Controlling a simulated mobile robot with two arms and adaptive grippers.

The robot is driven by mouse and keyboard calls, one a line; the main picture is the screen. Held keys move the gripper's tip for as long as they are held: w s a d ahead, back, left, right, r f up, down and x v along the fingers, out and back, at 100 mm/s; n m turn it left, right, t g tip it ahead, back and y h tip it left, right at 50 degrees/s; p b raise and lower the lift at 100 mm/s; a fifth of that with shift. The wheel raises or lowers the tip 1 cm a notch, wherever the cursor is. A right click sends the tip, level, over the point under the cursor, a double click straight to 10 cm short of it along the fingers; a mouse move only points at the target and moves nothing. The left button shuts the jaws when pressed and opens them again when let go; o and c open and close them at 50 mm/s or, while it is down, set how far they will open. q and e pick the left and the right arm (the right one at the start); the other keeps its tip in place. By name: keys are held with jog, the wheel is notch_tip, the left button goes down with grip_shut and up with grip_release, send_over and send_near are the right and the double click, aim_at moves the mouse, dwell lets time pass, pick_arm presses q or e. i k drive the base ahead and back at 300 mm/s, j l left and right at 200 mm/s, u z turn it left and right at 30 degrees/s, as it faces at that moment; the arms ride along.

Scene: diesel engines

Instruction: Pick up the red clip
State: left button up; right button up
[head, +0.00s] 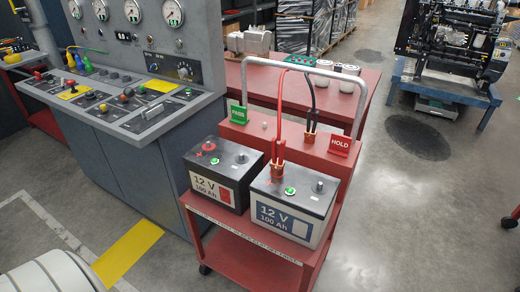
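Two 12 V batteries stand on the cart top: the left one (224,160) with a red label, the right one (295,190) with a blue label. Neither of my grippers shows in the head view.
The red cart (242,262) has a grey tube handle (318,70), a green sign (238,114) and a red HOLD sign (340,147). A control console (140,95) stands left, a red table (370,88) behind, an engine on a blue stand (450,85) back right.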

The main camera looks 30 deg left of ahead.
aim_at(280, 164)
jog(key=u, duration=0.85)
jog(key=i+l+u, duration=0.25)
jog(key=k, duration=0.1)
